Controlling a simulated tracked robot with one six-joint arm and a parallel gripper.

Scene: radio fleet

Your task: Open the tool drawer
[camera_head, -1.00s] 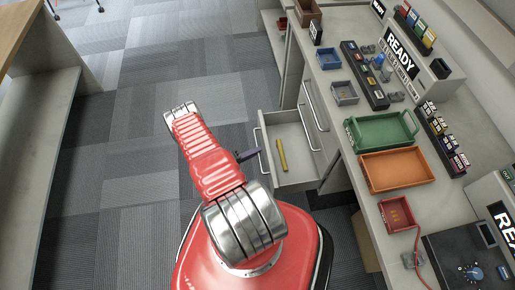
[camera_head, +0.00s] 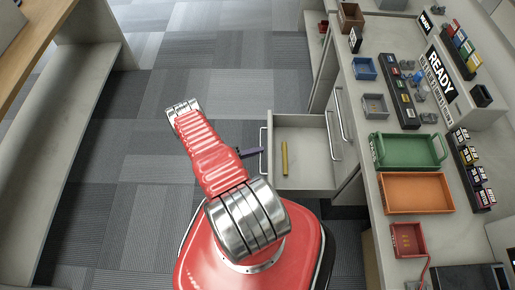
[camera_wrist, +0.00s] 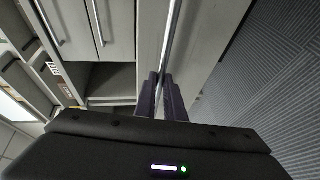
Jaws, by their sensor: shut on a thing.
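The tool drawer (camera_head: 308,182) stands pulled out from the cabinet under the counter, in the right half of the head view. A yellow tool (camera_head: 284,158) lies inside it. Its metal bar handle (camera_head: 263,142) is on its front, facing left. My gripper (camera_head: 258,151) reaches that handle from the left. In the wrist view the dark fingers of my gripper (camera_wrist: 165,88) are shut on the handle bar (camera_wrist: 171,45). The drawer front (camera_wrist: 200,40) fills the upper middle there. The rest of the drawer's inside is hidden in the wrist view.
The counter above holds a green tray (camera_head: 445,148), an orange tray (camera_head: 415,194), a red bin (camera_head: 408,240) and several small bins. A wooden-topped bench (camera_head: 60,150) stands at the left. Carpet floor (camera_head: 150,150) between bench and drawer is clear.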

